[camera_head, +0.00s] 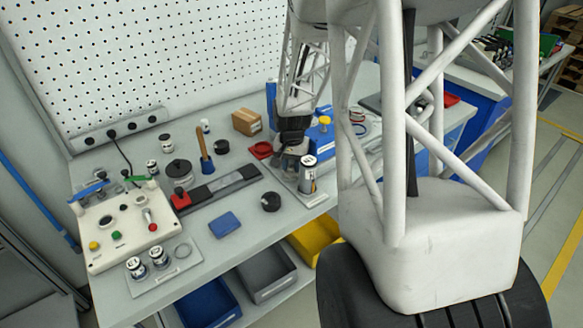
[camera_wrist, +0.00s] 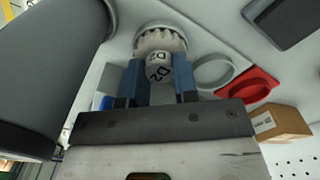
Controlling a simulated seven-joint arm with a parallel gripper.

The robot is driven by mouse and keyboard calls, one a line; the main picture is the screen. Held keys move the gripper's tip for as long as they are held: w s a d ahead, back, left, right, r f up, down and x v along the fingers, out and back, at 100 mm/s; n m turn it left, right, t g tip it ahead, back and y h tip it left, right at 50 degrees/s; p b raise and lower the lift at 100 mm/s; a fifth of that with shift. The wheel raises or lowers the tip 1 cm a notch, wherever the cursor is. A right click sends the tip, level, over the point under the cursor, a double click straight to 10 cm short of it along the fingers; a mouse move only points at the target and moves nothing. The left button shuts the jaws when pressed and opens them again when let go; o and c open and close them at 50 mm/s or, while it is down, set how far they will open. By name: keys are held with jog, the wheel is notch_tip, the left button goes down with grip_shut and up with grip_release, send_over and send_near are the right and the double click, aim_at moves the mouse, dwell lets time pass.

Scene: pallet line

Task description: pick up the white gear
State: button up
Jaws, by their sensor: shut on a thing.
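The white gear (camera_wrist: 160,40) shows in the wrist view with its toothed rim just beyond my fingertips. A white round part marked D2 stands between the blue fingers of my gripper (camera_wrist: 158,78) and looks like the gear's hub. My gripper is shut on it, one finger on each side. In the head view my gripper (camera_head: 291,160) is low over the right part of the workbench. The gear cannot be made out there. Whether it touches the surface below cannot be told.
A labelled cylinder (camera_head: 308,175) stands close to the right of my gripper. A red part (camera_head: 260,150) and a cardboard box (camera_head: 246,122) are to its left. A grey ring (camera_wrist: 213,71) lies beside the gear. The white control box (camera_head: 125,225) is far left on the bench.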

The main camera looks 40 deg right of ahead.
aim_at(291, 165)
jog(key=shift+r, duration=4.4)
jog(key=shift+w, duration=0.1)
